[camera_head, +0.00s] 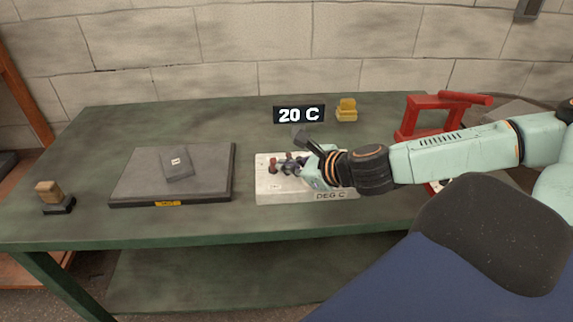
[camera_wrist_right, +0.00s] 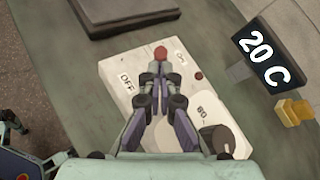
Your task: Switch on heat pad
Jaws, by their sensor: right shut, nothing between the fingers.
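The white control box (camera_head: 305,190) stands mid-table, marked DEG C on its front. In the right wrist view its top (camera_wrist_right: 120,68) carries OFF and ON labels and a red-tipped switch (camera_wrist_right: 160,53); the switch's position is unclear. My right gripper (camera_wrist_right: 158,76) is shut and empty, its tips right at the red knob; I cannot tell whether they touch. In the head view the gripper (camera_head: 287,166) is over the box, just right of the red knob (camera_head: 272,164). The dark heat pad (camera_head: 134,186) lies left. The display (camera_head: 299,115) reads 20 C. My left gripper is out of view.
A dark block (camera_head: 176,164) with a white label lies on the pad. A dark dial (camera_wrist_right: 224,142) sits on the box near my gripper. A yellow object (camera_head: 347,110) and a red frame (camera_head: 440,112) stand behind. A wooden-topped stamp-like object (camera_head: 50,194) is far left.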

